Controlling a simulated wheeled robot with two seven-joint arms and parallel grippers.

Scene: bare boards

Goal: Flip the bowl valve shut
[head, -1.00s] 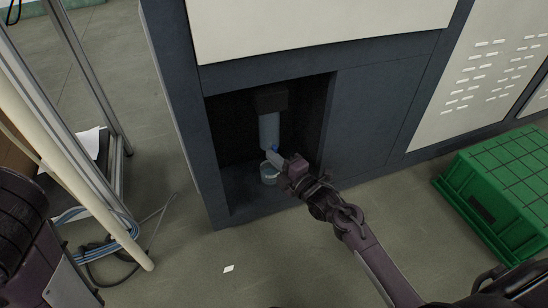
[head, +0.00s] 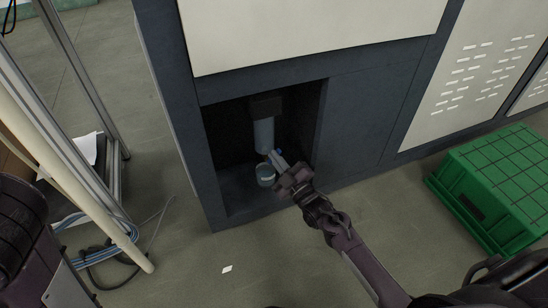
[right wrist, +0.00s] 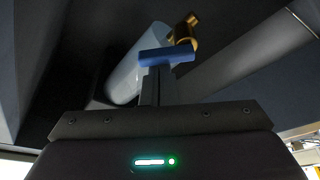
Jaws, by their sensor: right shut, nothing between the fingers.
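The bowl (head: 263,134) is a grey-blue cylinder hanging inside a dark recess in the cabinet. In the right wrist view it shows as a pale tilted cylinder (right wrist: 128,76). A brass fitting (right wrist: 184,34) and the blue valve handle (right wrist: 167,54) sit at its end. My right gripper (head: 273,155) is inside the recess opening, just below the bowl's lower end. Its fingers (right wrist: 158,80) are shut and empty, with the tips right at the blue handle. I cannot tell whether they touch it. My left gripper is out of view.
A small clear cup (head: 266,176) stands on the recess floor under the bowl, close to my right gripper. The recess walls in the dark cabinet (head: 366,120) are close on both sides. A green crate (head: 495,180) stands at the right.

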